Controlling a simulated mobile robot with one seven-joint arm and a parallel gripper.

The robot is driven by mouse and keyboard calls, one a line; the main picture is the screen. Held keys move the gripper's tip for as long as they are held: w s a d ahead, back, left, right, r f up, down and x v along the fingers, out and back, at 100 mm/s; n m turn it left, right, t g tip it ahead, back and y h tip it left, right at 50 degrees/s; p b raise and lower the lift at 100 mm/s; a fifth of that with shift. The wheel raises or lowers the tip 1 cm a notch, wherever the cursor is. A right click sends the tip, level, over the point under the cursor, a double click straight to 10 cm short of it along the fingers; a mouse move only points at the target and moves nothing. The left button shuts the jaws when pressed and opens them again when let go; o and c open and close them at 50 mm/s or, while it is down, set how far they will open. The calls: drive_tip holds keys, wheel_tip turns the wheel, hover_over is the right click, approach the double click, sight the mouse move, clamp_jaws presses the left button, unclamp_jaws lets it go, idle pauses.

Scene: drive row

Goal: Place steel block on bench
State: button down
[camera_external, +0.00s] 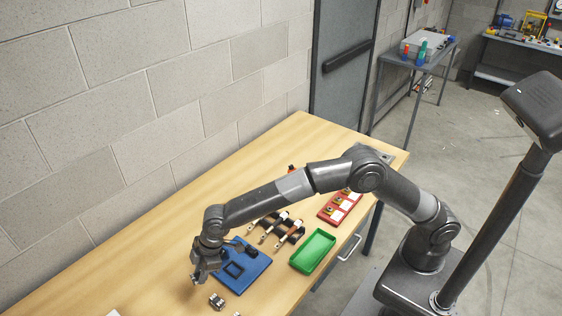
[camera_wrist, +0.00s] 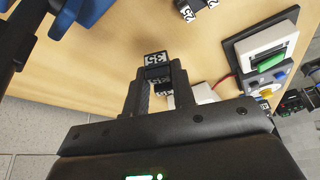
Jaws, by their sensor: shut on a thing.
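My gripper (camera_wrist: 157,80) is shut on a small dark steel block (camera_wrist: 155,58) with a white label reading 35, held between its fingertips. In the external view my gripper (camera_external: 203,277) hangs low over the wooden bench (camera_external: 170,235), by the left edge of a blue fixture plate. The held block is hard to make out there. I cannot tell whether the block touches the bench. A second labelled block (camera_wrist: 196,8) lies on the bench at the top of the wrist view; a loose block also shows in the external view (camera_external: 217,301).
The blue plate (camera_external: 256,266) carries a dark square frame. A green tray (camera_external: 313,250), a rack of tools (camera_external: 277,229) and a red tray (camera_external: 340,207) lie further right. A device with a green button (camera_wrist: 270,62) stands at the wrist view's right. Bench along the wall is clear.

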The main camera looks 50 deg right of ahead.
sight(203, 293)
drive_tip(key=shift+f, duration=3.85)
drive_tip(key=c, duration=1.5)
unclamp_jaws()
drive_tip(key=shift+f, duration=0.2)
drive_tip(key=v, duration=1.2)
drive_tip(key=shift+s+d+r, duration=0.1)
